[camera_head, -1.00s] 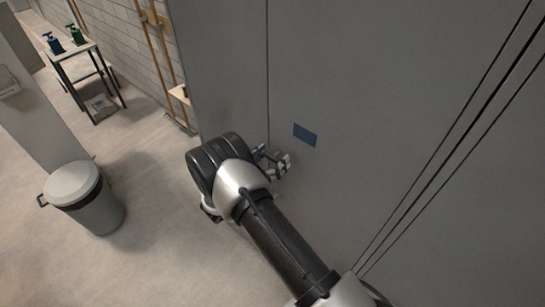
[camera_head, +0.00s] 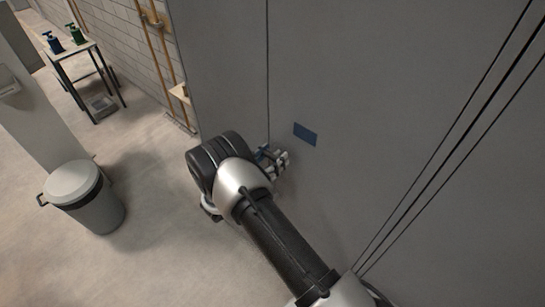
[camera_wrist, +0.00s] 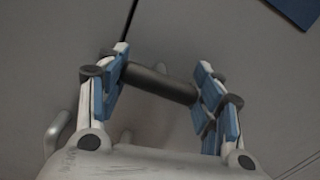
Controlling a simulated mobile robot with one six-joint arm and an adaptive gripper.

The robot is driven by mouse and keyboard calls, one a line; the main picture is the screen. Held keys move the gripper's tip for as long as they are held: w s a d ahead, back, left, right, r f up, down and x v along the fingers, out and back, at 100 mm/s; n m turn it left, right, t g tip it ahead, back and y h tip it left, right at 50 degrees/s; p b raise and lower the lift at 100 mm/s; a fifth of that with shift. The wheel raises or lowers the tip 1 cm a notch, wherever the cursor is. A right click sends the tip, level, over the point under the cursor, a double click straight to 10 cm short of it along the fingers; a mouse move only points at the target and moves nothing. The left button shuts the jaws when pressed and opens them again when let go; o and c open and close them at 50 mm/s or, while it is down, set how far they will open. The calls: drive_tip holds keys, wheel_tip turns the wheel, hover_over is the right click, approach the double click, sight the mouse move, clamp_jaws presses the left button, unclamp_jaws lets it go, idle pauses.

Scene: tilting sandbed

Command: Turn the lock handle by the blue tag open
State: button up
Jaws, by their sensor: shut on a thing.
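The blue tag (camera_head: 305,134) is a flat blue rectangle on the grey panel, up and right of my gripper (camera_head: 275,160). Its corner shows at the top right of the wrist view (camera_wrist: 296,8). In the wrist view, the lock handle (camera_wrist: 160,84), a short dark cylinder, lies crosswise between my fingers (camera_wrist: 162,68). The fingers are shut on it, with blue pads at both its ends. In the head view my wrist and fingers hide the handle. How far the handle is turned cannot be told.
A vertical panel seam (camera_head: 267,80) runs down to my gripper. A pale grey bar (camera_wrist: 57,131) shows left of my fingers in the wrist view. A lidded bin (camera_head: 95,205) and a small table (camera_head: 72,50) with pump bottles stand left. Floor between is clear.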

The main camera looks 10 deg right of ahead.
drive_tip(key=shift+f+m+b, duration=0.1)
drive_tip(key=shift+m+b, duration=0.2)
drive_tip(key=shift+b, duration=0.1)
drive_tip(key=m+b, duration=0.3)
drive_tip(key=b, duration=0.2)
drive_tip(key=shift+f+m, duration=0.15)
drive_tip(key=shift+m, duration=0.15)
drive_tip(key=m+b, duration=0.5)
drive_tip(key=b, duration=0.2)
drive_tip(key=shift+m, duration=0.3)
drive_tip(key=m+b, duration=0.5)
drive_tip(key=b, duration=0.3)
drive_tip(key=shift+b, duration=0.3)
drive_tip(key=m+b, duration=0.2)
drive_tip(key=b, duration=0.1)
drive_tip(key=shift+b, duration=0.35)
drive_tip(key=shift+m+b, duration=0.45)
drive_tip(key=shift+m, duration=0.05)
drive_tip(key=shift+r, duration=0.25)
drive_tip(key=o, duration=1)
